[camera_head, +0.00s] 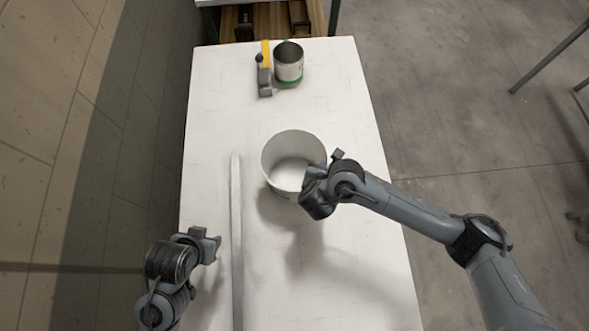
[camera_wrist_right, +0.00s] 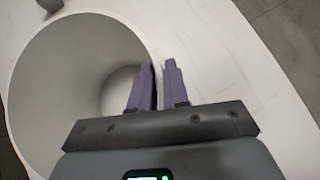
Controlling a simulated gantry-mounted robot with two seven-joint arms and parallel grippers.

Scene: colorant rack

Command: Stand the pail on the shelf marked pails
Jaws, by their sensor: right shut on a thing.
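The white, open-topped pail (camera_head: 290,160) is upright over the middle of the white table. My right gripper (camera_head: 320,178) is at its right side, shut on the rim and wall. In the right wrist view the pail (camera_wrist_right: 65,85) fills the left side, with its wall between the purple fingers of the right gripper (camera_wrist_right: 159,80). A shadow lies below the pail; I cannot tell whether its base touches the table. My left gripper (camera_head: 212,246) is at the table's left edge, away from the pail; its jaw opening is unclear. I can read no shelf marking.
A long grey bar (camera_head: 237,240) lies along the table to the left of the pail. A grey can with a green band (camera_head: 289,64) and a yellow-and-grey tool (camera_head: 264,72) are at the far end. A wooden shelf unit (camera_head: 268,20) is beyond the table, partly cut off.

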